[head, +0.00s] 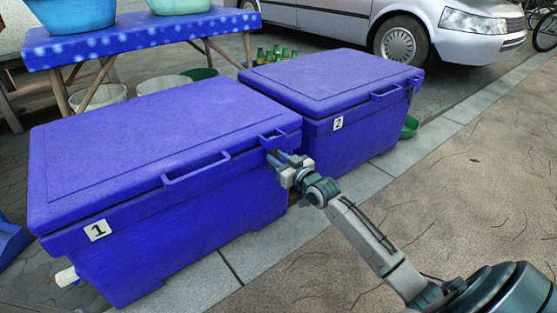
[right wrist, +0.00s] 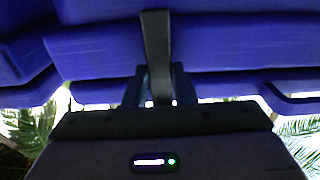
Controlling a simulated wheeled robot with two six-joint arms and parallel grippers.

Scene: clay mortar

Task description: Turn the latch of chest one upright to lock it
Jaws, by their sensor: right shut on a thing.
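Chest one (head: 150,160) is the blue chest on the left with a label "1" on its front, and its lid is closed. My right gripper (head: 284,165) is at the right end of its front, just below the lid's edge. In the right wrist view a narrow dark grey latch (right wrist: 156,50) runs straight up the picture against the blue chest wall (right wrist: 230,45). Its lower end is between the fingers of my right gripper (right wrist: 158,88), which is shut on it. In the head view the gripper mostly hides the latch. My left gripper is not in view.
Chest two (head: 330,90), also blue and closed, stands close beside chest one on the right. A blue table (head: 140,38) with tubs stands behind. A silver car (head: 400,25) is parked at the back. The pavement (head: 460,150) at the right front is mostly clear.

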